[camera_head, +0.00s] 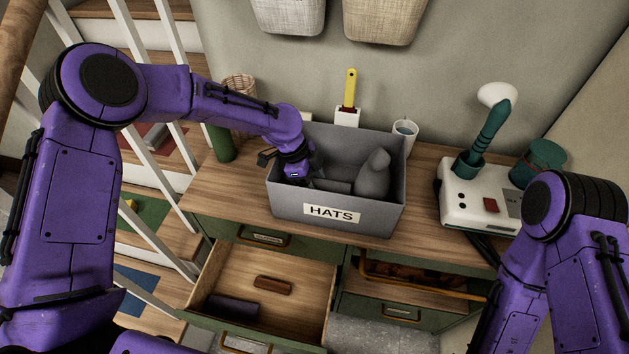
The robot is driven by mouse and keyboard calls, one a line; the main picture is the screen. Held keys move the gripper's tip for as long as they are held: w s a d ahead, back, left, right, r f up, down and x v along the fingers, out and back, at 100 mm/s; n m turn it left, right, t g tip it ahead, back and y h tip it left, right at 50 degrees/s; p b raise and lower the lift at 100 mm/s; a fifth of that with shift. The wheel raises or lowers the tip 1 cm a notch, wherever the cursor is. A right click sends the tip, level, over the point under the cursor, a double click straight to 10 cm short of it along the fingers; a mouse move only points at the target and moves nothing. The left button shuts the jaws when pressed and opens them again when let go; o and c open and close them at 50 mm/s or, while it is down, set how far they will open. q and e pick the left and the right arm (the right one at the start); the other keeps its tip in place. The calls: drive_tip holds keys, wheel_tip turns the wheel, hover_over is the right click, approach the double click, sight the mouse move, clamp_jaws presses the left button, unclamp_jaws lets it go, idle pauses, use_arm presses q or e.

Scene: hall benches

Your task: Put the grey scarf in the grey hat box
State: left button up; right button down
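The grey hat box (290,206), labelled HATS, stands open-topped on the wooden bench top. Inside it, a grey rounded, peaked thing (374,178) rests toward the right. A flatter grey piece (332,186) lies low in the box near my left gripper; it may be the grey scarf, but I cannot be sure. My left gripper (303,177) reaches down into the left part of the box. Its fingertips are mostly hidden, so I cannot tell whether they are open or shut. My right arm shows at the lower right; its gripper is out of view.
An open drawer (305,262) below holds a dark roll (232,305) and a brown block (272,285). A second drawer (405,305) is partly open. A yellow-handled brush (350,90), a white cup (404,137) and a white device (470,202) stand around the box. Stair railings are at left.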

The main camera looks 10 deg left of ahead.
use_arm(q)
drive_tip(key=shift+f, duration=0.15)
drive_tip(key=o, duration=1.1)
drive_tip(key=b+v, duration=0.2)
drive_tip(key=v, duration=1)
drive_tip(key=shift+d, duration=0.1)
drive_tip(key=shift+r, duration=0.65)
